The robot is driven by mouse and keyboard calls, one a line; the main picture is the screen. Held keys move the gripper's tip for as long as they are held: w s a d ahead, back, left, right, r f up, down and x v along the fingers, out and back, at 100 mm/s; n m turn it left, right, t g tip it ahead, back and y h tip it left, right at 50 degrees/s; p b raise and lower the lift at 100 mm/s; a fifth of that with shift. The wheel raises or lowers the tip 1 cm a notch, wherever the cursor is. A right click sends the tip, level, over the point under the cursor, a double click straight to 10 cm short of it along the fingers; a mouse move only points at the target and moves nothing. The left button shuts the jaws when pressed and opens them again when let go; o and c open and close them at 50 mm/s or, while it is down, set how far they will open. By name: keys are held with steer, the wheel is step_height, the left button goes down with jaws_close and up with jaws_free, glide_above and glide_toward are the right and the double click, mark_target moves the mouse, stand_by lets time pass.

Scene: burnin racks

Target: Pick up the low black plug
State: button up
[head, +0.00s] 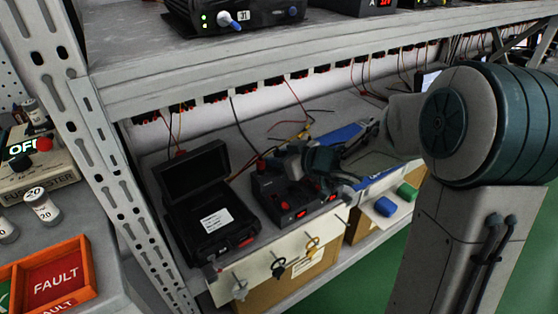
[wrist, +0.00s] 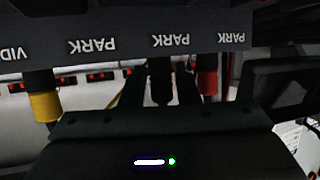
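In the wrist view a black plug (wrist: 161,80) sits under a dark strip marked PARK, whose lettering appears upside down. The fingers of my gripper (wrist: 160,98) lie on either side of it, apart, with the plug seen between them; I see no clear contact. In the head view my gripper (head: 318,160) is over the shelf by a black device with red lights (head: 295,212); my arm partly hides this area. Another black plug-like item (head: 278,268) hangs on the pale front panel.
A yellow plug (wrist: 45,104) and a red plug (wrist: 207,80) flank the black one. An open black case (head: 205,210) stands left of the device. Blue (head: 385,207) and green (head: 407,191) pieces lie at right. The upper shelf edge (head: 300,63) runs overhead.

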mark_target(277, 152)
steer(key=c, duration=0.5)
steer(key=shift+o, duration=0.2)
steer(key=shift+r+p, duration=0.35)
steer(key=shift+r, duration=0.15)
step_height(277, 152, up, 4)
steer(key=shift+f+p, duration=0.25)
steer(key=shift+p, duration=0.9)
steer(key=w+d+r+p, duration=0.4)
steer(key=d+r+p, duration=0.1)
steer(key=d, duration=0.5)
steer(key=shift+w+d+r, duration=0.3)
steer(key=shift+w+r, duration=0.1)
steer(key=shift+r, duration=0.35)
